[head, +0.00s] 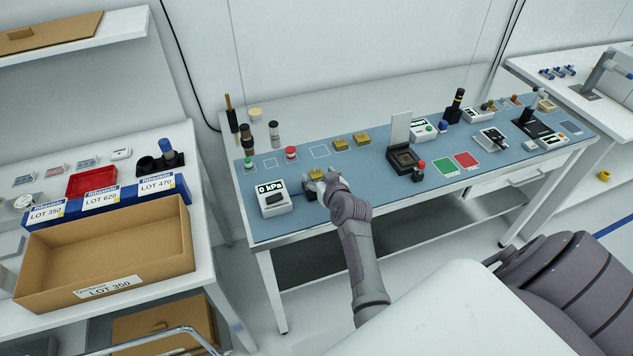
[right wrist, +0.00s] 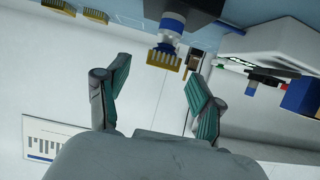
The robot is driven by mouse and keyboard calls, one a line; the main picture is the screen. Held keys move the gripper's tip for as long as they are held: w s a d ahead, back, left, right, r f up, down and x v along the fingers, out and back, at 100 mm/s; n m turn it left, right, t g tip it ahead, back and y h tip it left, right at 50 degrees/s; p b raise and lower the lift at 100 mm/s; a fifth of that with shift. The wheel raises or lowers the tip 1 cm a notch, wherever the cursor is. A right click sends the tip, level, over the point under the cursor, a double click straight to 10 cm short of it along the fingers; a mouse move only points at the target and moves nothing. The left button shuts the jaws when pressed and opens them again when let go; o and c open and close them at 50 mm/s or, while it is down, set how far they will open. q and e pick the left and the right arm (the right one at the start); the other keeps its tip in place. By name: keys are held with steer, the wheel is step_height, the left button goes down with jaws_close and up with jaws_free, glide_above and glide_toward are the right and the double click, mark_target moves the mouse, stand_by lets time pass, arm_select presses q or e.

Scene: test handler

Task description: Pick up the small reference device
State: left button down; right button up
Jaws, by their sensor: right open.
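A small gold block (head: 316,174) sits at the front left of the blue mat, beside the white "0 kPa" box. My right gripper (head: 325,186) is right by it, its fingers partly hidden by my own wrist. In the right wrist view the fingers (right wrist: 158,92) are open with teal pads, and nothing is between them. A gold comb-edged block (right wrist: 164,62) shows just beyond the fingertips, below a blue and grey part (right wrist: 172,25). Two more gold blocks (head: 340,144) (head: 362,138) lie farther back on the mat. I cannot tell which one is the reference device. My left gripper is not in view.
The "0 kPa" box (head: 272,199) stands just left of my right gripper. A black socket with a raised lid (head: 403,157) stands to the right, beside green (head: 444,168) and red pads (head: 466,160). A cardboard box (head: 150,245) is on the left table.

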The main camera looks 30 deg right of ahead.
steer(key=shift+w+d+f+b, duration=0.1)
steer(key=shift+w+f+b, duration=0.2)
steer(key=shift+w+f, duration=0.3)
steer(key=shift+w+d, duration=0.1)
steer(key=shift+w, duration=0.3)
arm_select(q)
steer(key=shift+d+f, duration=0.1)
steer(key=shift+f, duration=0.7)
arm_select(e)
steer(key=shift+r, duration=0.1)
steer(key=shift+s, duration=0.15)
steer(key=shift+c, duration=0.2)
steer(key=c, duration=1)
steer(key=shift+r, duration=0.1)
